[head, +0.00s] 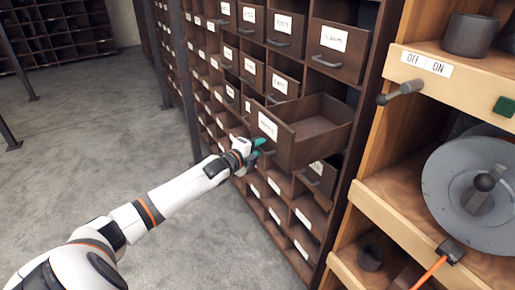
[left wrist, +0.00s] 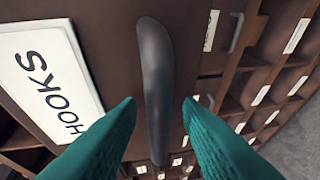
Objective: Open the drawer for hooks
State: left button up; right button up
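The hooks drawer (head: 302,146) is pulled well out of the dark wooden cabinet, and its inside looks empty in the head view. Its front carries a white label (left wrist: 50,65) that reads HOOKS in the left wrist view. The drawer's dark grey handle (left wrist: 154,55) stands upright in that view. My left gripper (head: 260,147) is at the drawer front with its teal fingers open. The fingers are on either side of the handle's lower end, with a visible gap to it on both sides. My right gripper is not in view.
The cabinet (head: 372,75) holds many other labelled drawers and open slots around the hooks drawer. A lighter wooden shelf unit to the right has an OFF/ON lever (head: 400,92), a grey disc (head: 440,185) and a green button (head: 505,106). The concrete floor (head: 90,140) at left is clear.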

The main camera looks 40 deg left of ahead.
pick_arm(q)
jog(key=shift+s, duration=0.1)
jog(key=s+r+b, duration=0.2)
jog(key=s, duration=0.9)
jog(key=shift+s, duration=0.3)
